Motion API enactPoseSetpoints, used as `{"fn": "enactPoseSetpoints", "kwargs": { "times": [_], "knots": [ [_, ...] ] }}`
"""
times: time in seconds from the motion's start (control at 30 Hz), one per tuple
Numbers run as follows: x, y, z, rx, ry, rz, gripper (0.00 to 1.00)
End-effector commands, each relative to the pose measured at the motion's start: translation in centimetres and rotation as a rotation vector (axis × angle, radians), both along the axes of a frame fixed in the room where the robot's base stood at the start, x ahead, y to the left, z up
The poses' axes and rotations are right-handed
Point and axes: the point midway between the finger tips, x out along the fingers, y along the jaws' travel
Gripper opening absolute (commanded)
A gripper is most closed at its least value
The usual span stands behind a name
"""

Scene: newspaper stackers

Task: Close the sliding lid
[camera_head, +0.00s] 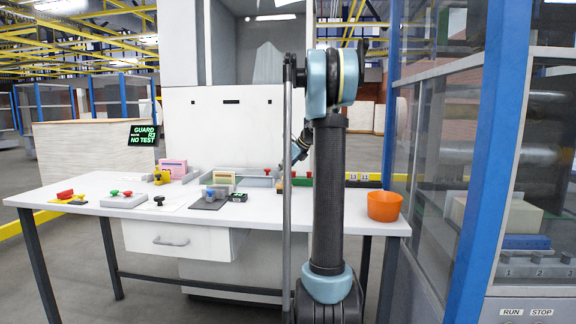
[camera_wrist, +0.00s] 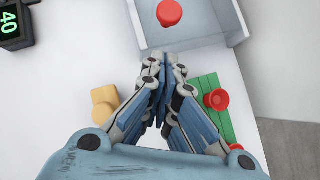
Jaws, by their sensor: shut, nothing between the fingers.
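A grey open-topped box or tray (camera_wrist: 239,38) with raised walls lies at the top of the wrist view. A red round knob (camera_wrist: 169,12) stands inside it. I take this knob to belong to the sliding lid, but cannot tell where the lid's edges are. In the head view the grey box (camera_head: 256,182) is at the table's back, left of my arm. My gripper (camera_wrist: 165,66) is shut and empty, its tips at the near edge of the box, below the knob. I cannot tell whether they touch it.
A green board (camera_wrist: 213,112) with red knobs lies right of my fingers, and a yellow piece (camera_wrist: 105,103) lies left. An orange bowl (camera_head: 383,206) is at the white table's right. Glass-panelled blue frames (camera_head: 474,150) stand on the right.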

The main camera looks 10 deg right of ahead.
Motion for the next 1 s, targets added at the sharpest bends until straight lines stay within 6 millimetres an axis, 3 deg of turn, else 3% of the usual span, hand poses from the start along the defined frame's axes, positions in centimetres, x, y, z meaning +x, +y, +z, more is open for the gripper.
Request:
{"fn": "enactPoseSetpoints", "kwargs": {
  "times": [0.37,1.0],
  "knots": [
    [2.7,2.8,-0.8,0.001,0.001,0.001,0.0],
    [3.2,2.4,-0.8,-0.001,0.001,-0.014,0.0]
  ]
}}
